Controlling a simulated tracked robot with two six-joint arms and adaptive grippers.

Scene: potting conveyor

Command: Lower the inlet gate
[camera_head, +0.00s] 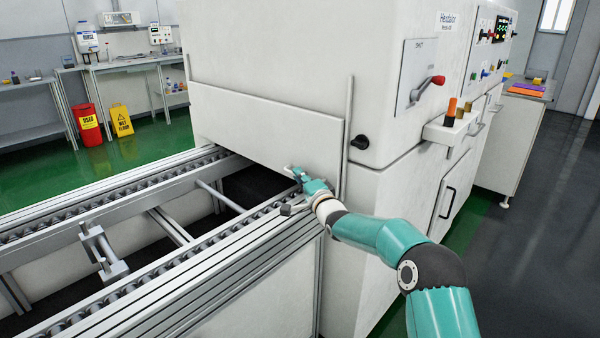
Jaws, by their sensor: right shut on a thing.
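The inlet gate (255,130) is a flat white panel across the front of the white potting machine, above the roller conveyor. Its lower edge hangs near the rails, with a dark opening showing below it. My right gripper (292,172) is at the gate's lower right part, at a small handle there. It is shut on the handle, which is mostly hidden by the fingers. My left gripper is not in view.
The roller conveyor (150,262) with metal rails runs from the lower left into the machine. A red-knobbed lever (437,80) and a black knob (361,142) are on the machine's side. A yellow wet-floor sign (121,120) and red bin (91,125) stand far left.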

